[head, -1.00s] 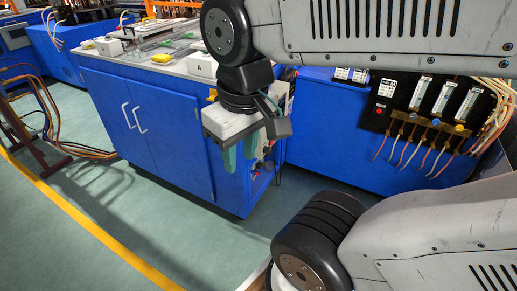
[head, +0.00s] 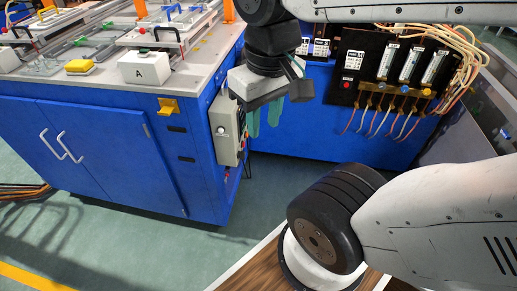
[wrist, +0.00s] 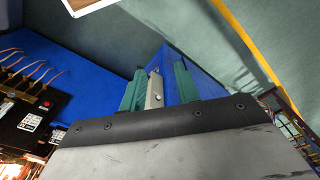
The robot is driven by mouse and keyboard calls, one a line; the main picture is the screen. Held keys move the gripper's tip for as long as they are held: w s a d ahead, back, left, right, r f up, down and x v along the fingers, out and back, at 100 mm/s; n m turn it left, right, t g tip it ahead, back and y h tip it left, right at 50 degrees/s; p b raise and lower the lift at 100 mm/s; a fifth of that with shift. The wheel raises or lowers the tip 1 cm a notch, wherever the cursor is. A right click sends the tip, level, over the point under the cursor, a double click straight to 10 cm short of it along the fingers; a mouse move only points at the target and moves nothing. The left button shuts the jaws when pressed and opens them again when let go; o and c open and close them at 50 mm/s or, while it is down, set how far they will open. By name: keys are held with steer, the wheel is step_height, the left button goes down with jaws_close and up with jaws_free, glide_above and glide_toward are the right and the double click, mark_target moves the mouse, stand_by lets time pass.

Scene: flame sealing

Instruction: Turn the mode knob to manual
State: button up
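A grey control box (head: 227,128) is mounted on the side of the blue cabinet (head: 190,165), left of my gripper in the head view. Small round controls show on its face, too small to tell which is the mode knob. My gripper (head: 264,118) has green fingers pointing down and apart, empty, just right of the box. In the wrist view the two fingers (wrist: 160,88) stand apart, with the grey box (wrist: 154,90) seen edge-on in the gap beyond them. The box's controls are not readable there. I see no contact with the box.
A worktop (head: 100,75) with a white block marked A (head: 145,68) tops the cabinet. A yellow hook (head: 168,106) juts from its side. A black panel (head: 385,70) with gauges and coloured hoses stands behind on the right. Green floor (head: 262,195) is open below the gripper.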

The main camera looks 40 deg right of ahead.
steer(key=w+d+f+m+g+y, duration=0.3)
steer(key=w+d+f+m+g, duration=0.15)
steer(key=f, duration=0.35)
steer(key=m+t+y, duration=0.8)
steer(key=m+t, duration=1)
steer(key=m, duration=1.4)
glide_toward(242, 155)
steer(key=x, duration=0.7)
steer(key=shift+w+f+m, duration=0.2)
steer(key=shift+m, duration=0.15)
steer(key=shift+d, duration=0.1)
jaws_close()
